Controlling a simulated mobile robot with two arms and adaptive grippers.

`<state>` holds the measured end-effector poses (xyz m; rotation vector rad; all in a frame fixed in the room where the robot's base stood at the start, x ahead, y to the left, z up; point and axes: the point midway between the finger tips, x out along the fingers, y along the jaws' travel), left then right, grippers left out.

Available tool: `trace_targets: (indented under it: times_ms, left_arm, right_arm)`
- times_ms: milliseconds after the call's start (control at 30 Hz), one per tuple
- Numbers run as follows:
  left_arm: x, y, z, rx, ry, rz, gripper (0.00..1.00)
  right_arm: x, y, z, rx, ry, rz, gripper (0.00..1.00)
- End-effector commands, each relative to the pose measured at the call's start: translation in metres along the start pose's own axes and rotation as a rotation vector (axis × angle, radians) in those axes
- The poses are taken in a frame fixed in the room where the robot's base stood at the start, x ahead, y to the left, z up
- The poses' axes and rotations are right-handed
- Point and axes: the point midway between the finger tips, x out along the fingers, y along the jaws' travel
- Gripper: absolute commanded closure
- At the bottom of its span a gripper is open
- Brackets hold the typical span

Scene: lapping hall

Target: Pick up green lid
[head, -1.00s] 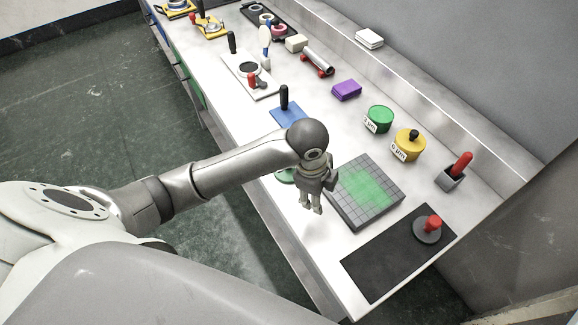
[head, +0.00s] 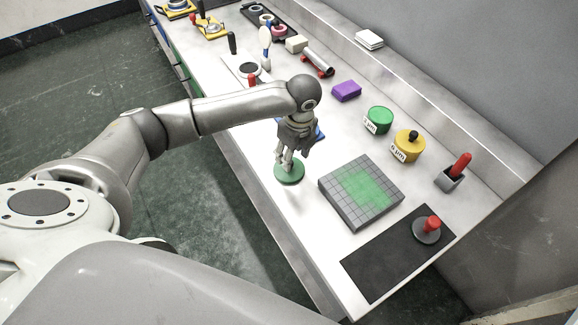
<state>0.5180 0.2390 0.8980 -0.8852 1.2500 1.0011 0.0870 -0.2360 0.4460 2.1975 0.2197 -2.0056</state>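The green lid (head: 289,175) is a flat round green disc lying on the light bench top near its front edge, left of the gridded plate. My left gripper (head: 285,162) points down right over the lid. Its fingertips overlap the lid's far-left part in the head view and hide the middle of it. I cannot tell whether the fingers touch the lid or are parted. A green tin (head: 380,119) with a label stands farther back on the bench. My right gripper is out of view.
A grey gridded plate (head: 335,195) with a green patch lies right of the lid. A blue plate (head: 319,132) is partly behind my gripper. A yellow tin (head: 408,148), purple block (head: 346,91) and black mat (head: 385,265) with a red-handled piece are also on the bench.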

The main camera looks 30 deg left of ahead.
Motion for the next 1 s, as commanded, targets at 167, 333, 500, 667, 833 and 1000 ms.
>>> trace_targets:
  times_ms: [167,333,500,667,833,1000]
  left_arm:
    - [0.015,0.001,0.003,-0.002,0.0,0.003,0.52]
    - [0.042,0.001,0.007,-0.002,0.0,0.002,0.52]
    - [0.054,0.0,0.007,-0.001,0.0,-0.001,0.52]
    - [0.055,0.0,0.006,0.0,-0.001,-0.002,0.52]
    - [0.054,0.0,0.007,0.0,-0.001,-0.002,0.69]
    - [0.054,0.0,0.007,-0.001,-0.001,-0.002,0.91]
  right_arm:
    - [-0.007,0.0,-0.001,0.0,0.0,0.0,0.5]
    - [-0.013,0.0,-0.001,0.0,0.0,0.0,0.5]
    - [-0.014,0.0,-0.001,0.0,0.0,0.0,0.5]
    - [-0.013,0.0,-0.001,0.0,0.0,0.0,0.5]
    - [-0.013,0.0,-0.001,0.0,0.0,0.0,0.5]
    - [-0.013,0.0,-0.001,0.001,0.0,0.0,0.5]
